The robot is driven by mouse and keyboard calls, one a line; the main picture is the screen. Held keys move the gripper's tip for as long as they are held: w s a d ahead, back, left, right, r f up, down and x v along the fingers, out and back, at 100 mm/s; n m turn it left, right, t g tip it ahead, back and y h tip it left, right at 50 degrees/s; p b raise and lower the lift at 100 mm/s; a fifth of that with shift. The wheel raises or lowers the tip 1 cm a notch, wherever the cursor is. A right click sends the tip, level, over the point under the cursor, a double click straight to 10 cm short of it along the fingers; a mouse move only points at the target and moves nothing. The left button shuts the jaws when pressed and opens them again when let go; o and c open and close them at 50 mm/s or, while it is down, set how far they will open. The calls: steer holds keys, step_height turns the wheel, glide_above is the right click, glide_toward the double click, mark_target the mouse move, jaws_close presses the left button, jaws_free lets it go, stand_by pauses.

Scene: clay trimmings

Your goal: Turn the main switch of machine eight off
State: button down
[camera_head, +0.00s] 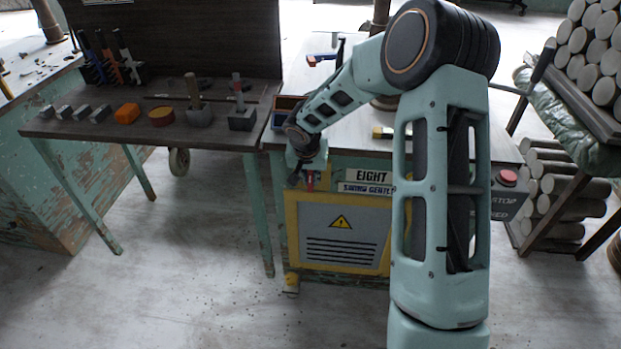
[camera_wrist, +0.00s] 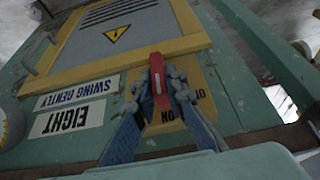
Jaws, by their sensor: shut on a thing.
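The main switch is a red lever (camera_wrist: 157,78) on a yellow plate (camera_wrist: 206,112) on the front of machine eight. In the wrist view, which shows the machine upside down, an ON label sits on the plate near the lever and another label, partly hidden, sits to its right. My gripper (camera_wrist: 159,90) is shut on the red lever, with one dark finger on each side. In the head view my gripper (camera_head: 303,180) is at the machine's front, left of the EIGHT sign (camera_head: 371,174); a little red shows there.
A yellow-framed grey panel (camera_head: 342,238) with a warning triangle is below the sign. A red stop button (camera_head: 507,177) sits on a dark box at right. A tool table (camera_head: 150,133) stands left; a rack of pale cylinders stands right. The floor in front is clear.

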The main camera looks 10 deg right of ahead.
steer(key=shift+a+f+b, duration=0.1)
steer(key=shift+b, duration=0.3)
steer(key=n+g+h+b, duration=0.1)
steer(key=h+b, duration=0.3)
steer(key=h, duration=0.1)
steer(key=a+f+n+h+b, duration=0.1)
steer(key=n+h+b, duration=0.1)
steer(key=h+b, duration=0.2)
steer(key=a+f+n+g+h+b, duration=0.1)
steer(key=h+b, duration=0.3)
steer(key=h, duration=0.3)
steer(key=shift+w+g, duration=0.3)
steer(key=shift+w, duration=0.05)
steer(key=shift+d+r+n+h, duration=0.1)
steer(key=shift+n+h, duration=0.2)
steer(key=shift+h, duration=0.1)
steer(key=c, duration=2)
jaws_free()
steer(key=shift+o, duration=0.2)
